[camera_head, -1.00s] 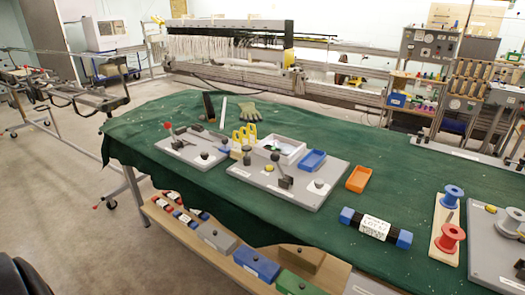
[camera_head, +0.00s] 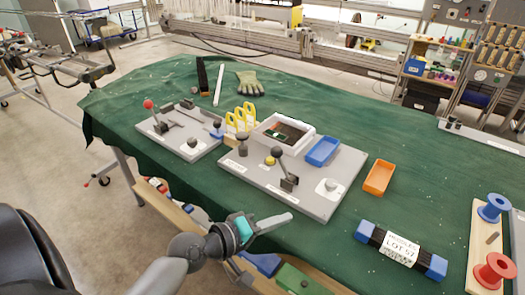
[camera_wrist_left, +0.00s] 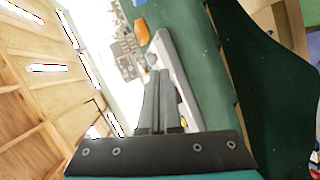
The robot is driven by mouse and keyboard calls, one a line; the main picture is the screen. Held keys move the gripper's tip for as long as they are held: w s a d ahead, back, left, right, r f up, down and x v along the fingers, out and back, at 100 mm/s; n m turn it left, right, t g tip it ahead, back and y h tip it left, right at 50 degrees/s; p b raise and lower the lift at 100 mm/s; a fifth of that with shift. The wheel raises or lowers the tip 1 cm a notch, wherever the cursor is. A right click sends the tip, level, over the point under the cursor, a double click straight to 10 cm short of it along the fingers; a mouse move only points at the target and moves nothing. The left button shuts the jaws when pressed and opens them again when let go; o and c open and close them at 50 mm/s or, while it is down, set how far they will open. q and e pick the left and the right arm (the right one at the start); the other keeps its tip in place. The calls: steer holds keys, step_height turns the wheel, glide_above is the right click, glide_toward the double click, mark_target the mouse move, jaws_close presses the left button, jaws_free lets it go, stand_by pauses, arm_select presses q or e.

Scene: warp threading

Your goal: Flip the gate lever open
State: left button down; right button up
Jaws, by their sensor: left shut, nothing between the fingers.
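A grey panel (camera_head: 325,206) on the green table carries a lever (camera_head: 283,165) with a dark ball knob, tilted up from a dark bracket. A second grey panel (camera_head: 170,147) to its left has a lever with a red ball knob (camera_head: 148,104). No readable label tells me which is the gate lever. My left gripper (camera_head: 290,217) is shut and empty, in front of the middle panel near the table's front edge, apart from both levers. Its closed fingers (camera_wrist_left: 162,73) also show in the left wrist view, with a panel edge beyond. My right gripper is out of view.
The middle panel also holds a white box (camera_head: 305,130), a blue tray (camera_head: 322,151) and a yellow button (camera_head: 269,161). Yellow loops (camera_head: 243,115) stand at its left. An orange tray (camera_head: 379,177), a blue-ended bundle (camera_head: 400,249) and spools (camera_head: 494,207) lie to the right.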

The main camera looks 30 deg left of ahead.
arm_select(q)
steer(key=w+a+n+t, duration=0.1)
steer(key=a, duration=0.1)
steer(key=w+a+r+n+y, duration=0.1)
steer(key=a+n, duration=0.1)
steer(key=w+a+r+n+t+y, duration=0.1)
steer(key=a+n, duration=0.1)
steer(key=shift+a+t, duration=0.3)
steer(key=w+a+r+n+t+y, duration=0.1)
steer(key=a+n+y, duration=0.3)
steer(key=a+n, duration=0.2)
steer(key=a, duration=0.2)
steer(key=shift+a+r+n+t+y, duration=0.3)
steer(key=shift+a+r+n, duration=0.05)
steer(key=shift+a+n, duration=0.05)
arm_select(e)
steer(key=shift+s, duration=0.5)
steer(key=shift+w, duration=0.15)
